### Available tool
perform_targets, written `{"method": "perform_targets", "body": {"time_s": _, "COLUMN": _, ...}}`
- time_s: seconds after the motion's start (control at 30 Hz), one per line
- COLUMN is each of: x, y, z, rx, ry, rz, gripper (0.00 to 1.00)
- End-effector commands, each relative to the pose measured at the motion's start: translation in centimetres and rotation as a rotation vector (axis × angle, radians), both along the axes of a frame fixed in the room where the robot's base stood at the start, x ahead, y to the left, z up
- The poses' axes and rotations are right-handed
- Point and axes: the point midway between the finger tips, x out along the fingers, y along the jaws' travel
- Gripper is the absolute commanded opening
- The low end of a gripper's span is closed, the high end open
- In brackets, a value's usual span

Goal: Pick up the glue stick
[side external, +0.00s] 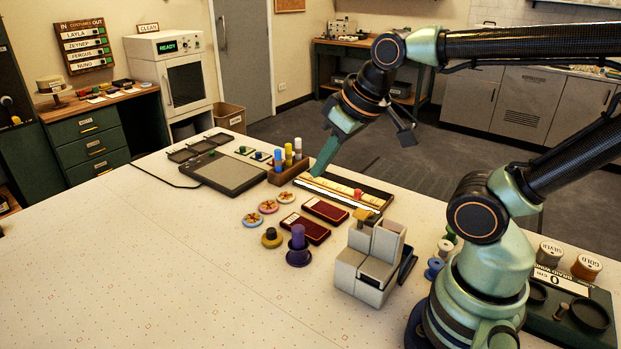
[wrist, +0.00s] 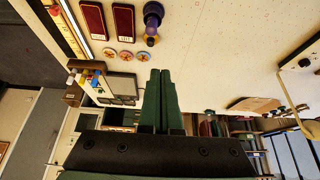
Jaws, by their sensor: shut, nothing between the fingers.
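Blue, yellow and white sticks (side external: 288,155) stand upright in a brown block (side external: 283,177) at the back of the table in the side view. The block (wrist: 73,97) and coloured sticks also show small at the left of the wrist view. I cannot tell which stick, if any, is the glue stick. A purple cylinder (side external: 298,236) on a round purple base stands nearer the front. My gripper (side external: 318,172) points down just right of the block, apart from the sticks as far as I can see. Its green fingers (wrist: 160,72) are together and empty in the wrist view.
A long tray (side external: 345,192) lies beside my gripper. Two dark red cases (side external: 325,210), several round discs (side external: 268,206) and a grey pad (side external: 222,172) lie nearby. A grey stepped stand (side external: 370,262) stands near my base. The table's left front (side external: 130,260) is clear.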

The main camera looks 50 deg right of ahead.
Motion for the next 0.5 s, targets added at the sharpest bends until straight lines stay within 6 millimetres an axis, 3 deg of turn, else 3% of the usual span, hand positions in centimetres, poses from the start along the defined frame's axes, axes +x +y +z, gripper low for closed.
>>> {"method": "perform_targets", "body": {"time_s": 0.17, "x": 0.0, "y": 0.0, "z": 0.0, "rx": 0.0, "ry": 0.0, "rz": 0.0, "gripper": 0.0}}
{"method": "perform_targets", "body": {"time_s": 0.2, "x": 0.0, "y": 0.0, "z": 0.0, "rx": 0.0, "ry": 0.0, "rz": 0.0, "gripper": 0.08}}
{"method": "perform_targets", "body": {"time_s": 0.37, "x": 0.0, "y": 0.0, "z": 0.0, "rx": 0.0, "ry": 0.0, "rz": 0.0, "gripper": 0.69}}
{"method": "perform_targets", "body": {"time_s": 0.5, "x": 0.0, "y": 0.0, "z": 0.0, "rx": 0.0, "ry": 0.0, "rz": 0.0, "gripper": 0.71}}
